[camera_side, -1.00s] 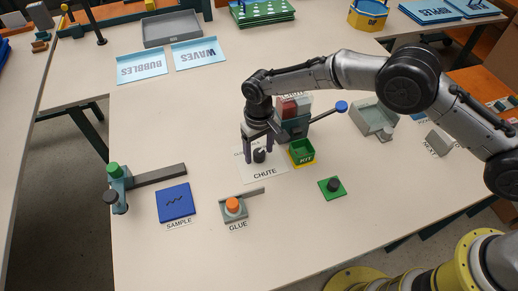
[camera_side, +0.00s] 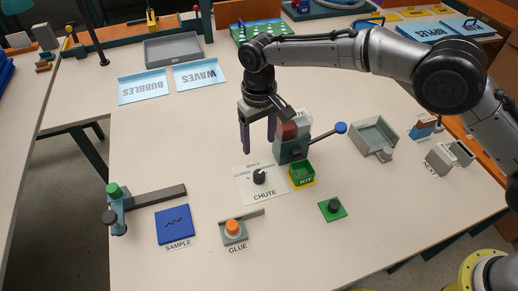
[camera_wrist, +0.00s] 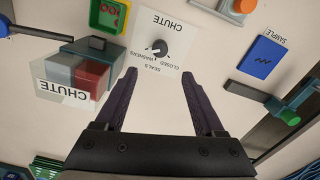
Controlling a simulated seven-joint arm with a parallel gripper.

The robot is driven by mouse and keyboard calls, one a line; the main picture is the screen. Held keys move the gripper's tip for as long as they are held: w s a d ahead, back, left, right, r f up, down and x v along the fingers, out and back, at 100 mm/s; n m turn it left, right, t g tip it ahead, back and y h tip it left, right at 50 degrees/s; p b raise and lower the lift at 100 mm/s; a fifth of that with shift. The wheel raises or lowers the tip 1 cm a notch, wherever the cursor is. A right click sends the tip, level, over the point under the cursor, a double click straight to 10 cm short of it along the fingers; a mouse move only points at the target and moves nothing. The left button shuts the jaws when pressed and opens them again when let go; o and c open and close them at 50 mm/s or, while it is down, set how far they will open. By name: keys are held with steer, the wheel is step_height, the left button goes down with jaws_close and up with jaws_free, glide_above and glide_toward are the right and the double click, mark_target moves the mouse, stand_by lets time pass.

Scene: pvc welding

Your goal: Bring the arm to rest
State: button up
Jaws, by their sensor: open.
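My gripper (camera_side: 258,145) is open and empty, pointing down above the table, just behind the chute dial (camera_side: 260,177). Its two dark fingers stand apart, with nothing between them, and they also show in the wrist view (camera_wrist: 159,75). The dial is a black knob on a white card marked CHUTE, with labels for seals, closed and washers. The fingers are clear of it. In the wrist view the dial (camera_wrist: 160,48) lies beyond the fingertips. Which label it points to is hard to tell.
The chute block (camera_side: 291,150) with its blue-ended lever (camera_side: 341,128) stands close right of my gripper. The green kit box (camera_side: 302,174), green button pad (camera_side: 332,208), glue station (camera_side: 233,230) and blue sample plate (camera_side: 174,224) lie nearer the front.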

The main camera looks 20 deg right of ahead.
steer(key=shift+r, duration=0.4)
steer(key=d+r+m+t+y, duration=0.1)
steer(key=d+r, duration=0.6)
steer(key=r, duration=0.3)
steer(key=d+r+m+t, duration=0.1)
steer(key=d+r+t, duration=0.1)
steer(key=d+r, duration=0.6)
steer(key=s+d+r+m+t, duration=0.1)
steer(key=s+d+r, duration=0.6)
steer(key=d+r, duration=0.1)
steer(key=s+d+m+t, duration=0.1)
steer(key=s+d, duration=0.3)
steer(key=s, duration=0.3)
steer(key=s+d+t, duration=0.1)
steer(key=s+d, duration=0.3)
steer(key=s, duration=0.2)
steer(key=s+d+f+n+h, duration=0.1)
steer(key=s+d+f, duration=0.1)
steer(key=s+f, duration=0.9)
steer(key=shift+s+d, duration=0.25)
steer(key=shift+s, duration=0.05)
